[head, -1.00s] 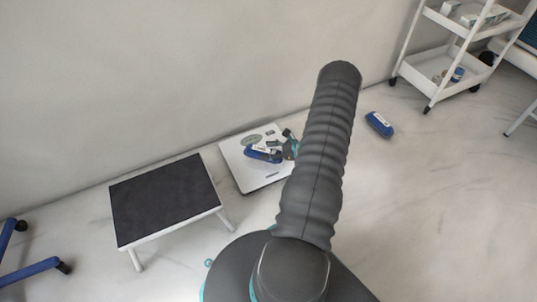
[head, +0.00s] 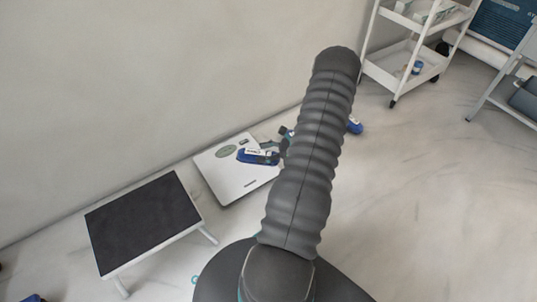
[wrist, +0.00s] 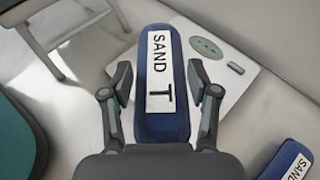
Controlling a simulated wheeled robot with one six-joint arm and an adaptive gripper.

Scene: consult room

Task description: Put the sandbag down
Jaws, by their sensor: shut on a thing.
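A blue sandbag (wrist: 180,122) with a white label reading "SAND" lies lengthwise between the two fingers of my gripper (wrist: 165,90) in the wrist view. My gripper is shut on it. In the head view the held sandbag (head: 258,157) shows in front of the white scale (head: 228,192), and my arm hides part of the gripper (head: 283,146). The scale (wrist: 247,62) is behind the bag in the wrist view; I cannot tell whether they touch.
A step stool (head: 142,222) with a black top stands left of the scale. A white trolley (head: 405,62) stands at the back right by the wall. The floor right of my arm is clear, up to a grey-legged piece of furniture (head: 497,85) at the right edge.

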